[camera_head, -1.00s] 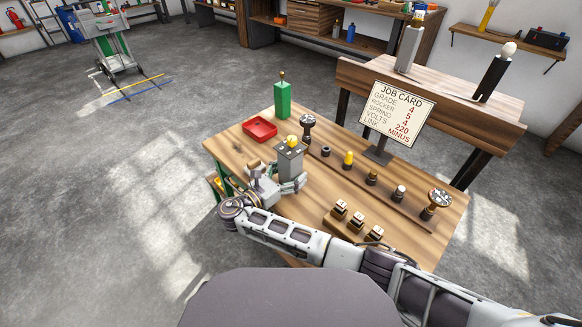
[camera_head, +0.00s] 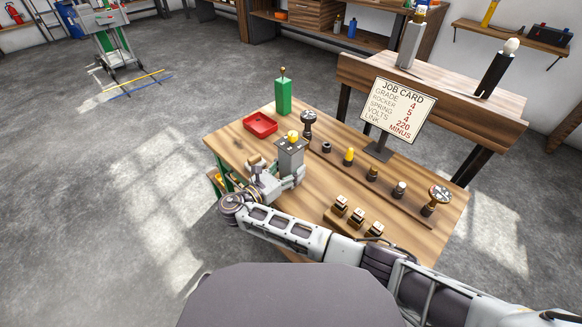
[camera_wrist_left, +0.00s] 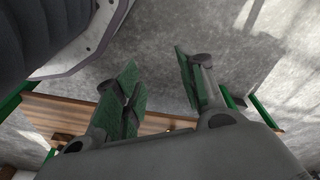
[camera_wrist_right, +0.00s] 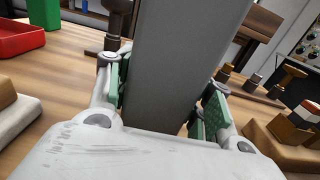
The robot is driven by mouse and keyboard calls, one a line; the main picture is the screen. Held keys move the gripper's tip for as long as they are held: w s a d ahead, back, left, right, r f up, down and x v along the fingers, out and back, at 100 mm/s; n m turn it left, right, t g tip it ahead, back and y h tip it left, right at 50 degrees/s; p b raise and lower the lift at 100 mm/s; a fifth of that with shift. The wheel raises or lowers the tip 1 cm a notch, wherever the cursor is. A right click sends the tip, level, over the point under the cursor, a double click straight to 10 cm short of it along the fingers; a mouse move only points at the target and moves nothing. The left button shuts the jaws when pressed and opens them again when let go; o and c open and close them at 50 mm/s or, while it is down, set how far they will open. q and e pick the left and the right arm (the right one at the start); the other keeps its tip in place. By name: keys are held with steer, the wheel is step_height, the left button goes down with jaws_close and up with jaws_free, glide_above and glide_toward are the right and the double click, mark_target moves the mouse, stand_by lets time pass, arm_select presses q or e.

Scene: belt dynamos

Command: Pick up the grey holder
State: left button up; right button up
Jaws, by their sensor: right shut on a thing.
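The grey holder (camera_head: 289,158) is an upright grey block with a yellow piece on top, on the left part of the wooden table. My right gripper (camera_head: 286,180) is around its lower part. In the right wrist view the grey holder (camera_wrist_right: 178,60) stands between the green-padded fingers (camera_wrist_right: 165,108), which are shut on it. I cannot tell whether its base touches the table. My left gripper (camera_wrist_left: 165,90) shows only in the left wrist view. Its green-padded fingers are apart with nothing between them, over the floor and a table edge.
A red tray (camera_head: 260,125) and a green block (camera_head: 283,97) stand behind the holder. A dark-topped post (camera_head: 308,124) is close to its right. Several small parts stand on a wooden strip (camera_head: 400,207). The job card (camera_head: 397,108) stands at the back.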

mark_target(284, 150)
steer(key=shift+r, duration=0.75)
steer(key=shift+r+p, duration=0.5)
steer(key=shift+r, duration=0.25)
arm_select(q)
step_height(284, 150, down, 8)
steer(key=s+a+p, duration=0.1)
steer(key=s+a, duration=0.1)
steer(key=shift+s+a+f+t+p, duration=0.2)
steer(key=shift+a+t+p, duration=0.1)
steer(key=shift+a+p, duration=0.1)
arm_select(e)
steer(key=shift+r, duration=3.5)
steer(key=shift+f, duration=0.15)
steer(key=shift+f+b, duration=1.45)
steer(key=shift+f, duration=2.8)
arm_select(q)
steer(key=x, duration=0.2)
steer(key=shift+s+f, duration=0.2)
steer(key=shift+f, duration=0.15)
steer(key=shift+r, duration=0.2)
arm_select(e)
steer(key=shift+f, duration=0.6)
arm_select(q)
steer(key=shift+r+p, duration=0.4)
steer(key=shift+p, duration=0.2)
arm_select(e)
steer(key=shift+f, duration=0.2)
